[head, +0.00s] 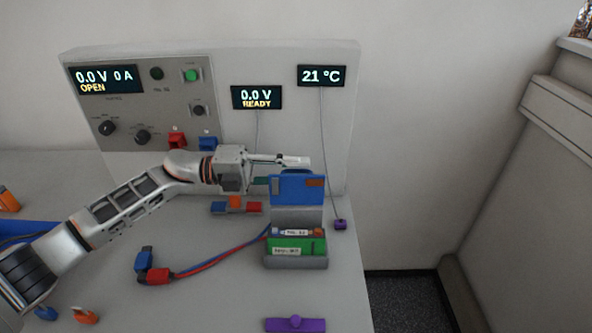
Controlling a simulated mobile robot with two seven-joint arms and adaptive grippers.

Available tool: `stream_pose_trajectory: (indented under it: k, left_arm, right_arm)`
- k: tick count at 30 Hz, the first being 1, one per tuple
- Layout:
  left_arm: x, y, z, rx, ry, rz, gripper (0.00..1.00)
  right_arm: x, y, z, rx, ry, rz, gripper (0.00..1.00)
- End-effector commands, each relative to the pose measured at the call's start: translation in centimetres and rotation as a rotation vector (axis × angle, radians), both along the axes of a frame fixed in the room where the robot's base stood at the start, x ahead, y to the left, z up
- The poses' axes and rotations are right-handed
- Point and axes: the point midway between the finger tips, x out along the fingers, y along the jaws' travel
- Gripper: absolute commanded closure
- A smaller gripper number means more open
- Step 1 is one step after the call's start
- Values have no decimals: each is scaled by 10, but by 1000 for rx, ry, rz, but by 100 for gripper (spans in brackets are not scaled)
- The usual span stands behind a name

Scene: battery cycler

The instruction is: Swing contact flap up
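The contact flap appears to be the blue panel (298,190) with an orange patch on its right. It stands roughly upright at the back of the grey battery holder (297,263). My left gripper (298,162) is at the flap's top edge, with its light fingers reaching right across it. I cannot tell whether they touch the flap or how far they are apart. A green battery (290,246) with a white label sits in the holder. My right gripper is not in view.
The cycler panel (150,100) stands behind, its displays reading 0.0 V, OPEN and READY. Red and blue cables end in plugs (158,277) left of the holder. A purple piece (295,325) lies in front. A purple sensor (340,224) lies at right near the table's edge.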

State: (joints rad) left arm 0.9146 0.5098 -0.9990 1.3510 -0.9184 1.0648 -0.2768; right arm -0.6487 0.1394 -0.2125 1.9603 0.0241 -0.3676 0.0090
Motion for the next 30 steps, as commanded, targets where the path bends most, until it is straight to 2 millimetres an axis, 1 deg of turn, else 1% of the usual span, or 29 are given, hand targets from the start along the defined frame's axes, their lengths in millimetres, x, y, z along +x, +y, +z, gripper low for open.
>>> stream_pose_trajectory:
  k: [6,10,14,18,20,21,24,25,26,27,28,30]
  left_arm:
    - [-1,-1,0,0,1,-2,77]
    - [-1,0,8,0,-2,-3,77]
    - [-1,0,27,-1,-4,-4,77]
    - [0,0,58,-5,-8,0,75]
    - [1,0,72,-8,-11,0,66]
    - [1,0,79,-8,-10,0,57]
    - [1,1,93,-8,-10,3,38]
    - [1,1,96,-8,-10,3,43]
    - [1,1,99,-8,-10,3,56]
    - [1,1,102,-7,-8,3,74]
    - [1,0,102,-6,-6,2,77]
    - [0,0,103,-4,-4,1,77]
  right_arm:
    - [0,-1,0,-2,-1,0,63]
    - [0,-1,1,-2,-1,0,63]
    - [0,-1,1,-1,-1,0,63]
    - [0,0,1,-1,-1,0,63]
    - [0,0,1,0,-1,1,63]
    - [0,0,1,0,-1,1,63]
    - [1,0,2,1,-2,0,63]
    - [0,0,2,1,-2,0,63]
    - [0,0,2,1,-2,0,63]
    - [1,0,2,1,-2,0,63]
    - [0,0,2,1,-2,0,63]
    - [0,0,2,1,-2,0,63]
